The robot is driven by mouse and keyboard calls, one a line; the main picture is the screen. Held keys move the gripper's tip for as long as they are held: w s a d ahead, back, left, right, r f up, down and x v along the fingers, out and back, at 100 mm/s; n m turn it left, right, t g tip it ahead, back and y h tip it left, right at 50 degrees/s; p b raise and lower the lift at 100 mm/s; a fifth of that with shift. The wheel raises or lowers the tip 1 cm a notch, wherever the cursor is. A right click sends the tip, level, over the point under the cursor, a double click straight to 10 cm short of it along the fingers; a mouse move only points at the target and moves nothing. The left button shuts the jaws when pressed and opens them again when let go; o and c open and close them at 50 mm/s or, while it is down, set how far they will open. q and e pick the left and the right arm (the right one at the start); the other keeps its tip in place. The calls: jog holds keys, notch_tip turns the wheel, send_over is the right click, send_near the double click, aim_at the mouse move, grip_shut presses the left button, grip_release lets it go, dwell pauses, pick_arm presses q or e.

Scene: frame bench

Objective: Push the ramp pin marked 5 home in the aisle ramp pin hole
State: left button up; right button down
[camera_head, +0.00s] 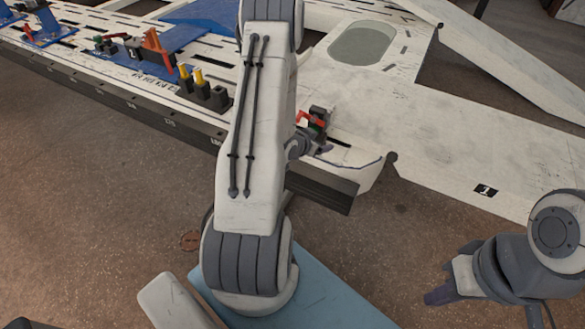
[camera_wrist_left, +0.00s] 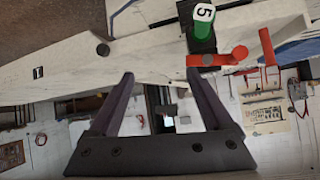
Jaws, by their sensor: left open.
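The ramp pin marked 5 shows in the left wrist view as a green body with a white numbered end (camera_wrist_left: 204,14). It stands beside a red handle (camera_wrist_left: 215,58). I cannot make out the pin hole. My right gripper (camera_head: 440,292) is at the lower right, away from the frame; its finger gap is unclear.
The white frame (camera_head: 450,140) fills the top and right, with an oval opening (camera_head: 362,44). Yellow-topped pins in black holders (camera_head: 205,90) and an orange-red clamp (camera_head: 157,48) stand at the upper left. My left arm hides part of the bench. Brown floor lies in front.

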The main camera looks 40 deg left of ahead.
pick_arm(q)
jog(key=s+a+f+n+t+y+b, duration=0.2)
jog(key=s+a+f+n+b, duration=0.1)
jog(key=s+a+f, duration=0.3)
jog(key=b+x, duration=0.2)
jog(key=x, duration=1)
jog(key=shift+a, duration=0.2)
pick_arm(e)
notch_tip(320, 180, down, 7)
jog(key=shift+r, duration=0.15)
pick_arm(q)
jog(key=shift+c, duration=0.3)
grip_shut()
